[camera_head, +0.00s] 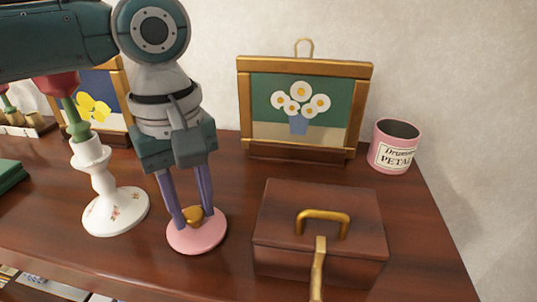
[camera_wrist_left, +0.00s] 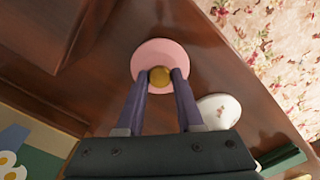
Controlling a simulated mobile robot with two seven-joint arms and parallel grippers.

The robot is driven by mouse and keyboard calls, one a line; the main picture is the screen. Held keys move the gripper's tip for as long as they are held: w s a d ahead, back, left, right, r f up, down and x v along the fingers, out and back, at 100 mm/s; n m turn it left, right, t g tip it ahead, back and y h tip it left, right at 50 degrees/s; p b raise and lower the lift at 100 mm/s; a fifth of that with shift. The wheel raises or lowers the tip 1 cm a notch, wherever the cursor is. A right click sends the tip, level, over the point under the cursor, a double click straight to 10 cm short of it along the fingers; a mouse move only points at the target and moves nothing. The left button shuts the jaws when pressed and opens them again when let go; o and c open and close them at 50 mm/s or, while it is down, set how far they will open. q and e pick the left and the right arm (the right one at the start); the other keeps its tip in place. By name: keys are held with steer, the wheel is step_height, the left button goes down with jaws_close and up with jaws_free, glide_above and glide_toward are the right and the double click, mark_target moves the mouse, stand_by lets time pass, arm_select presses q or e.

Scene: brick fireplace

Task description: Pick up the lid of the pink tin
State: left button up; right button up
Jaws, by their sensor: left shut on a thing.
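The pink lid (camera_head: 190,241) is a round disc with a gold knob (camera_head: 192,212), on or just above the wooden mantel; I cannot tell if it touches the wood. My left gripper (camera_head: 195,218) points down from above, its two purple fingers shut on the knob. The wrist view also shows the lid (camera_wrist_left: 150,50) with the knob between the fingertips (camera_wrist_left: 160,76). The pink tin (camera_head: 387,158), with a "PETAL" label, stands upright and open-topped at the right, behind the brown box. My right gripper is not in view.
A brown box (camera_head: 275,222) with a gold handle stands right of the lid. A daisy picture (camera_head: 255,110) stands at the back. Bare wood lies between the lid and the daisy picture.

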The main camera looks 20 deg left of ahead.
arm_select(q)
jaws_close()
steer(key=shift+r, duration=0.15)
